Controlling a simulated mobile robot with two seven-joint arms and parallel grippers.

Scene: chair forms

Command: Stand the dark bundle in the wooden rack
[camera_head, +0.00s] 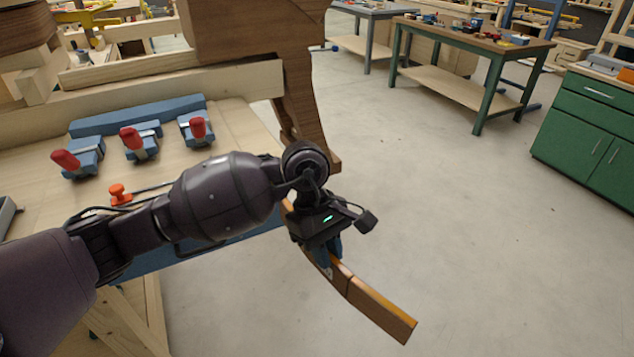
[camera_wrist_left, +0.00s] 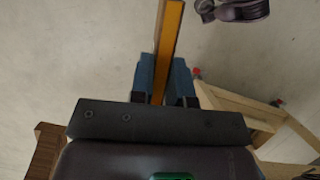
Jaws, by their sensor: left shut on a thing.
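My left gripper (camera_head: 328,252) is shut on a long, slightly curved brown wooden bundle (camera_head: 378,308) with an orange-brown edge. The bundle slants down to the right, off the bench edge and over the floor. The gripper hides part of it. In the left wrist view, the bundle (camera_wrist_left: 170,38) runs up between the blue fingers (camera_wrist_left: 166,82). I cannot tell for sure which pale wooden structure is the rack. My right gripper cannot be made out.
A pale bench (camera_head: 238,130) carries blue clamps with red handles (camera_head: 133,143) and an orange knob (camera_head: 119,193). A large dark wooden form (camera_head: 255,32) stands behind. Open concrete floor lies right, before a green-legged table (camera_head: 455,92) and green cabinet (camera_head: 590,125).

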